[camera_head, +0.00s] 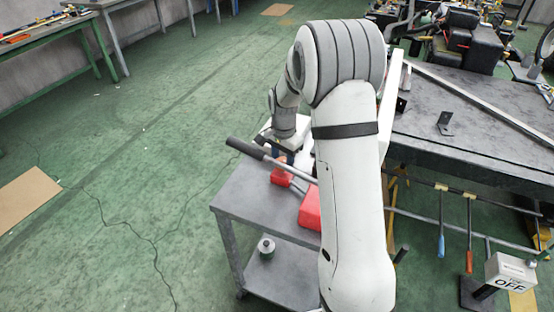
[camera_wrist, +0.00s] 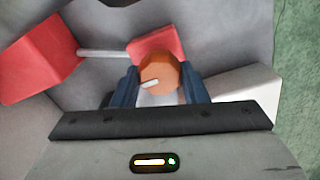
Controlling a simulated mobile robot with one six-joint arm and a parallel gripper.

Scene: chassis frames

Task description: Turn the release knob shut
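The release knob (camera_wrist: 160,77) is a round orange-brown knob in the middle of the wrist view. Its white mark points left and slightly down. The two blue fingers of my gripper (camera_wrist: 159,86) stand on either side of the knob, and it fills the gap between them, its edges meeting both. A small red block (camera_wrist: 158,44) lies just behind the knob. In the head view, my gripper (camera_head: 288,154) is low over the small red block (camera_head: 281,177) on a grey cart; my arm hides part of this area.
A larger red block (camera_wrist: 40,58) joins the small one by a metal rod (camera_wrist: 103,53). A long bar with a black grip (camera_head: 246,149) crosses the grey cart (camera_head: 248,203). A dark workbench (camera_head: 470,130) stands to the right. The green floor at left is open.

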